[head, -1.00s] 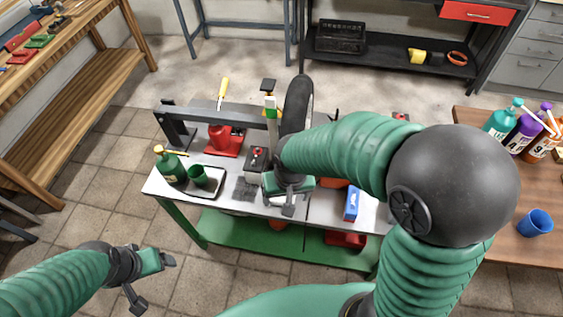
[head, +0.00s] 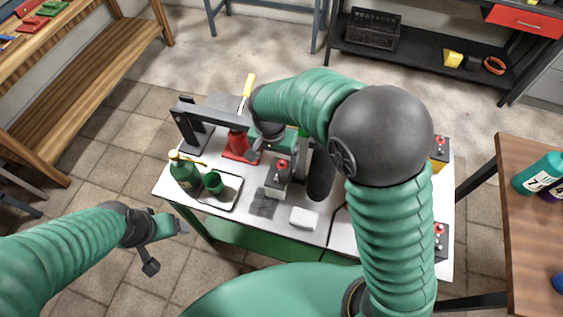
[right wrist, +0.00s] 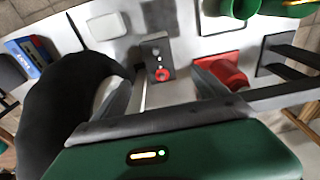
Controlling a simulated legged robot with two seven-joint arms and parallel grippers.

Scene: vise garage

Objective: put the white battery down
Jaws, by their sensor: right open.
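A battery (head: 278,183) with a pale body, dark top and red knob stands upright on the white table top; I take it for the white battery. It also shows in the right wrist view (right wrist: 156,58). My right gripper (head: 273,155) is open just behind it. In the right wrist view the fingers are spread and empty, with the battery beyond and roughly between their tips; I cannot tell if they touch it. My left gripper (head: 166,245) is open and empty, away from the table at the lower left.
A white block (head: 303,218) and a dark pad (head: 264,204) lie in front of the battery. A tray (head: 228,201) with a green bottle (head: 185,174) and green cup (head: 213,183) is left. A red vise (head: 237,146) stands behind. Another battery (head: 440,152) is at right.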

